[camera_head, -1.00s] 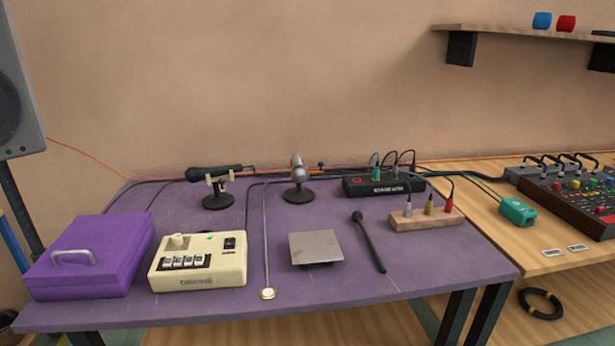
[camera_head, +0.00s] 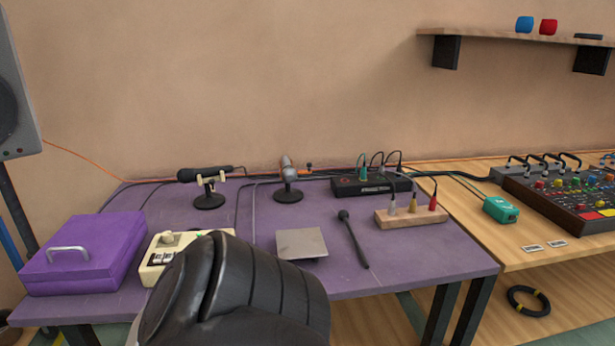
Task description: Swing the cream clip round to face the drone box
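The cream clip (camera_head: 211,179) sits on top of a small stand with a round black base (camera_head: 209,202), at the back left of the purple table. It holds a black microphone (camera_head: 196,175) that lies roughly level, pointing left. A cream box (camera_head: 161,254) with a knob and keys stands at the front, left of centre; I cannot read its label, so I cannot be sure it is the drone box. A dark, ribbed part of my own arm covers its right front. Neither of my grippers is in view.
A purple case (camera_head: 82,262) stands at the left front. A silver microphone (camera_head: 287,176) is on its own stand right of the clip. A metal plate (camera_head: 301,243), a black beater (camera_head: 355,241) and a wooden block with plugs (camera_head: 411,217) lie further right. Cables run along the back.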

